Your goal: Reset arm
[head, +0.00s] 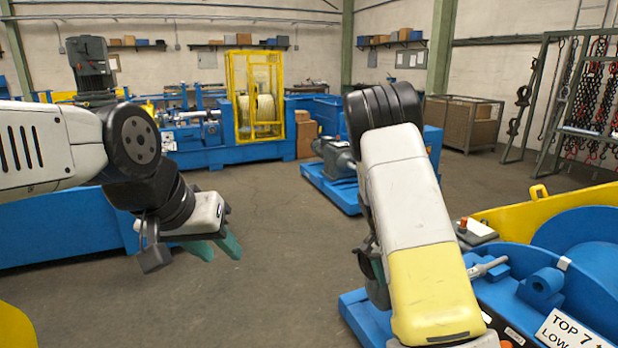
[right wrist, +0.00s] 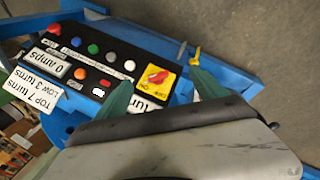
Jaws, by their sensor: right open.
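My left arm comes in from the left of the head view. Its gripper (head: 222,252) points down over bare floor, with two green fingers apart and nothing between them. My right arm (head: 405,190) reaches forward and down at centre right, and its forearm hides most of the gripper in the head view. In the right wrist view my right gripper (right wrist: 158,78) is open, with its two green fingertips well apart and empty. Beyond the fingers is a black control panel (right wrist: 118,58) with coloured buttons and a red rotary switch on a yellow plate (right wrist: 157,77). I cannot tell the distance to it.
A blue machine (head: 545,280) with a yellow guard (head: 540,205) and a "TOP 7" sign (head: 575,332) stands at right, close to my right arm. A grey motor on a blue base (head: 335,180) stands behind. Chains hang on a rack (head: 590,90). The middle floor is clear.

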